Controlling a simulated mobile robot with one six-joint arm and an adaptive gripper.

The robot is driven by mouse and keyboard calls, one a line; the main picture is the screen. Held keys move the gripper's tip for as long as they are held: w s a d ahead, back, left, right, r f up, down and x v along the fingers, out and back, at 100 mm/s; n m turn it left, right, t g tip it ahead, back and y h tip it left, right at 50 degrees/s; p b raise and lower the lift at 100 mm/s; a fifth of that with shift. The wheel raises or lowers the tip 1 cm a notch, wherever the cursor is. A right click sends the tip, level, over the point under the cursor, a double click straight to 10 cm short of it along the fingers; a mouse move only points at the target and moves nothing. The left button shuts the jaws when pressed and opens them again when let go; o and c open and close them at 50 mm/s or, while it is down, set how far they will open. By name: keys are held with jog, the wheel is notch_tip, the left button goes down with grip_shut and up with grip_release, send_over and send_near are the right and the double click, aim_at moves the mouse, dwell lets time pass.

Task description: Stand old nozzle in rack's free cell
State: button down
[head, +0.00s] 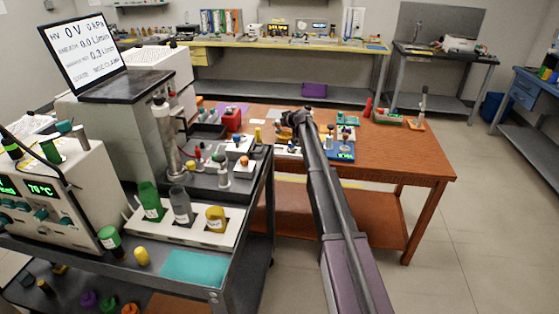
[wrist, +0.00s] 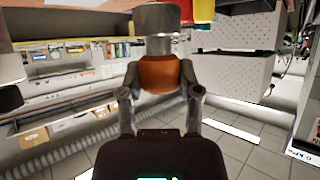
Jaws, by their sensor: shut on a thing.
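My gripper (wrist: 161,86) is shut on a piece with an orange-brown rounded part and a grey metal cylinder (wrist: 157,20), apparently the old nozzle. The orange part (wrist: 160,73) sits between the fingertips. In the head view my gripper (head: 297,121) is at the far end of my arm, over the brown wooden table; the held piece is too small there to make out surely. A blue tray (head: 341,153) with small parts lies just right of my gripper. A white holder (head: 287,151) is partly hidden below it. I cannot tell which is the rack or where its free cell is.
A grey cart (head: 262,170) with instruments and a white block of bottles (head: 222,238) stands at the left. On the wooden table (head: 425,160), a green-and-white tray (head: 388,117) and an orange stand (head: 415,124) are at the back right. The table's front right is clear.

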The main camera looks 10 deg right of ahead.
jog(key=shift+w+f+b, duration=0.35)
jog(key=shift+w+f, duration=0.35)
jog(key=shift+w, duration=0.05)
notch_tip(320, 180, down, 6)
jog(key=b, duration=0.6)
jog(key=shift+f, duration=0.15)
jog(key=shift+f+b, duration=1.85)
jog(key=shift+b, duration=0.15)
jog(key=shift+f, duration=0.1)
jog(key=shift+c, duration=1.5)
grip_release()
jog(key=shift+r, duration=0.2)
